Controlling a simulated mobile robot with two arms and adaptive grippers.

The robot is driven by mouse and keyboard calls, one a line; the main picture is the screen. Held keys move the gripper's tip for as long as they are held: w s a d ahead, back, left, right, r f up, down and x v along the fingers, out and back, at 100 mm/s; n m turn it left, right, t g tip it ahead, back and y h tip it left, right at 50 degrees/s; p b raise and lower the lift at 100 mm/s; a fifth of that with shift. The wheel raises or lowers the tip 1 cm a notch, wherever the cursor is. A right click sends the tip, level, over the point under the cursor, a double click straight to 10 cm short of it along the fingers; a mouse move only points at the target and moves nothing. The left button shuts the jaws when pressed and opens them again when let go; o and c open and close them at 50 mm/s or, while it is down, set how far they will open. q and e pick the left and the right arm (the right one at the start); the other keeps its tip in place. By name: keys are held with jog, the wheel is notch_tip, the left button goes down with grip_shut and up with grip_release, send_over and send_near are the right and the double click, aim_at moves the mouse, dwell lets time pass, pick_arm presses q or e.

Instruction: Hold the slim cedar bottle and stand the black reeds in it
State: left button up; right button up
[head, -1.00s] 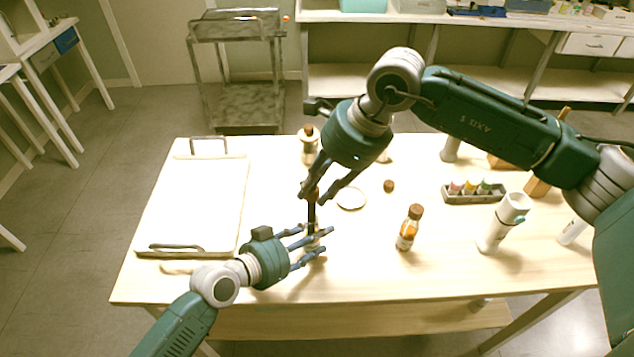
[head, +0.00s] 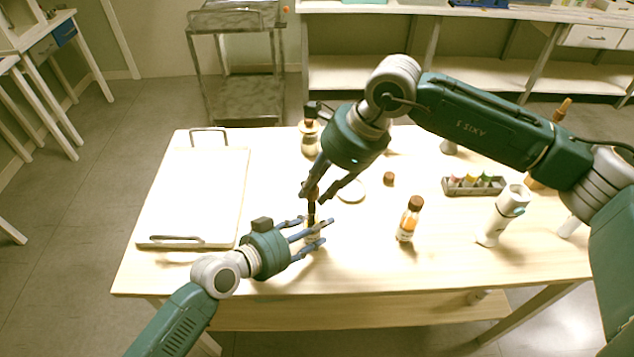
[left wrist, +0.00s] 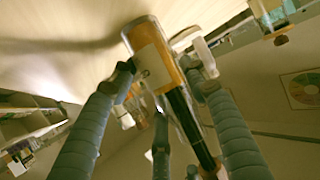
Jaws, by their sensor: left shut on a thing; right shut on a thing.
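The slim cedar bottle (left wrist: 150,55), amber with a pale label, sits between the fingers of my left gripper (head: 314,233), which is shut on it near the table's front. In the head view the fingers cover most of the bottle. My right gripper (head: 318,192) is directly above, pointing down, shut on the black reeds (head: 311,213). The reeds run down from it to the bottle's top. In the left wrist view the dark reeds (left wrist: 190,122) line up with the bottle's mouth end; how deep they are inside, I cannot tell.
A white board (head: 195,195) with handles lies at the left. An amber bottle (head: 409,220), a white dish (head: 351,192) and a brown cap (head: 388,179) stand right of the grippers. A small-bottle tray (head: 472,187) and white cylinder (head: 502,215) are further right. Another bottle (head: 309,138) stands behind.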

pick_arm(q)
jog(key=shift+f, duration=0.1)
pick_arm(e)
jog(key=shift+f, duration=1.5)
jog(key=o, duration=0.9)
jog(key=v, duration=1.2)
pick_arm(q)
jog(key=o, duration=1.4)
jog(key=shift+c, duration=0.2)
